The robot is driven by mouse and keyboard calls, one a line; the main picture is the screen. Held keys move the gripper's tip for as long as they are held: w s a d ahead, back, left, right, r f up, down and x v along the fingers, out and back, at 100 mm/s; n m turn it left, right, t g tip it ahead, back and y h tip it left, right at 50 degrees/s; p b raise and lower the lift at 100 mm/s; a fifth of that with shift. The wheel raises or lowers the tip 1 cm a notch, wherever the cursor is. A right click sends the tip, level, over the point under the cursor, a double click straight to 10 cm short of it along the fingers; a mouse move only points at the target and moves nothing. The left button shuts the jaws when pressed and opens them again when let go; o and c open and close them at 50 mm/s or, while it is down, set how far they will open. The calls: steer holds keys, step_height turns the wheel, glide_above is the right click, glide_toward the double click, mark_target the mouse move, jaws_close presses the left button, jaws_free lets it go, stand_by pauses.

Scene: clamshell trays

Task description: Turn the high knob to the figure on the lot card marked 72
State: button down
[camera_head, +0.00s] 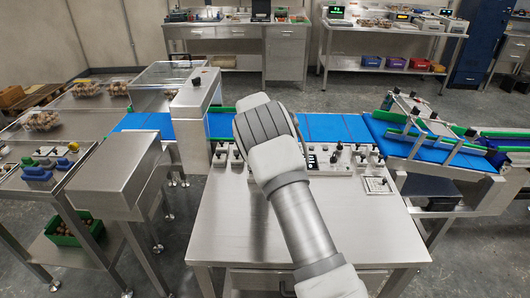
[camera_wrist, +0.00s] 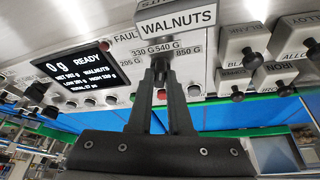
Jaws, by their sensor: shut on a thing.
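In the wrist view my gripper (camera_wrist: 160,66) is shut at the middle of a ring of printed figures (camera_wrist: 161,52), which reads 205, 330, 540 and 850 G. The fingers hide the knob they hold, so its pointer cannot be seen and I cannot tell whether it is the high knob. A WALNUTS plate (camera_wrist: 178,23) sits just above. A display (camera_wrist: 80,74) at left reads 0 g, READY, WALNUTS, with low and high limits in small print. In the head view a card (camera_head: 377,185) lies at the panel's right end; its print is too small to read.
More labelled blocks and black knobs (camera_wrist: 237,96) stand to the right of my fingers. In the head view the control panel (camera_head: 340,160) runs along the far edge of the steel table (camera_head: 230,225), before a blue conveyor (camera_head: 340,127).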

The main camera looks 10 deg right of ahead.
steer(key=c, duration=0.8)
jaws_free()
steer(key=shift+c, duration=0.2)
steer(key=v, duration=1.7)
steer(key=shift+r+p, duration=0.25)
steer(key=shift+p, duration=0.05)
steer(key=shift+r, duration=0.1)
